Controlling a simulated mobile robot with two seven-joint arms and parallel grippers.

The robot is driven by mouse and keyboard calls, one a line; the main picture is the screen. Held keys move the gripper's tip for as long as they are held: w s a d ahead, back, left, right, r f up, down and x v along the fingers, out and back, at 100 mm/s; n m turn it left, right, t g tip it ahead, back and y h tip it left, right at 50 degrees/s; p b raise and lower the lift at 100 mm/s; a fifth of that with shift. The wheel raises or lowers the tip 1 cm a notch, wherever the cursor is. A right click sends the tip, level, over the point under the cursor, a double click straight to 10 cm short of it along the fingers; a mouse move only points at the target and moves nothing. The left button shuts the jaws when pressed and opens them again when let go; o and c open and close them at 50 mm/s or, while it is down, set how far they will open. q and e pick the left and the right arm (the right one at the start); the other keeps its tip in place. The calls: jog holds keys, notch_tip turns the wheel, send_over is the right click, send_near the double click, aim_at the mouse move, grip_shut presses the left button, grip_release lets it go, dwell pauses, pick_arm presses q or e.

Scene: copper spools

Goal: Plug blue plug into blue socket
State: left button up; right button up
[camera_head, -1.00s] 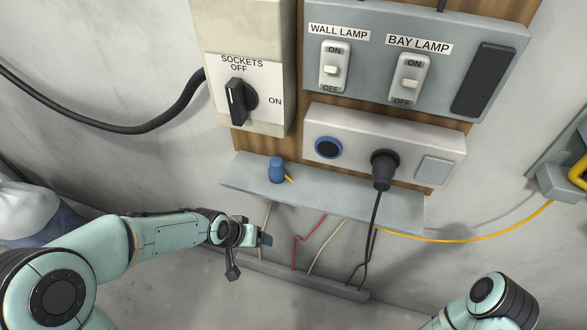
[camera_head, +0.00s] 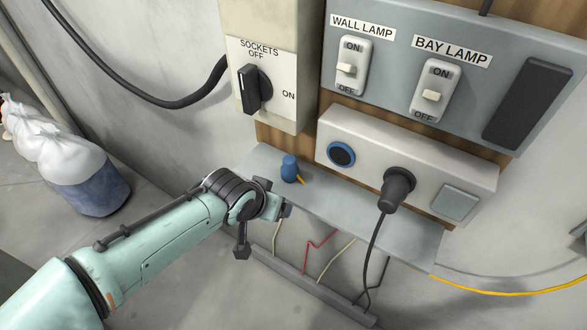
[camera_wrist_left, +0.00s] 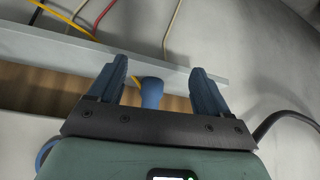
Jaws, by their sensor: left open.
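The blue plug (camera_head: 289,167) stands on the grey shelf (camera_head: 400,228), with a short yellow cord at its base. The blue socket (camera_head: 341,154), a blue ring with a dark face, is on the white socket panel above the shelf. My left gripper (camera_head: 283,211) is at the shelf's front edge, in front of the plug. In the left wrist view its fingers (camera_wrist_left: 157,72) are spread, and the blue plug (camera_wrist_left: 151,93) shows between them, apparently untouched. A blue ring at that view's lower left is partly hidden. My right gripper is out of view.
A black plug (camera_head: 397,188) with a hanging cable sits right of the blue socket. The sockets switch (camera_head: 252,90) points to OFF. A grey panel with lamp switches (camera_head: 432,96) is above. Wires hang below the shelf. White bags (camera_head: 75,165) stand at left.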

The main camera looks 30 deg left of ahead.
aim_at(287, 164)
pick_arm(q)
jog(key=shift+a, duration=0.1)
jog(key=shift+w+a+p, duration=0.2)
jog(key=shift+w+p, duration=0.15)
jog(key=shift+w, duration=1.45)
jog(key=shift+w+a+p, duration=0.15)
jog(key=shift+w+p, duration=0.2)
jog(key=shift+w, duration=1.4)
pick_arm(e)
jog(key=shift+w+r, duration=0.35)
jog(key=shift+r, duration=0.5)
pick_arm(q)
jog(key=shift+w, duration=0.15)
jog(key=w, duration=0.1)
jog(key=w+p, duration=0.1)
jog(key=w, duration=0.3)
jog(key=shift+w+a+f, duration=0.1)
jog(key=shift+a+f, duration=0.25)
jog(key=shift+f, duration=0.2)
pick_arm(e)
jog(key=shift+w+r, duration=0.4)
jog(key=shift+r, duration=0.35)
pick_arm(q)
jog(key=shift+c, duration=0.3)
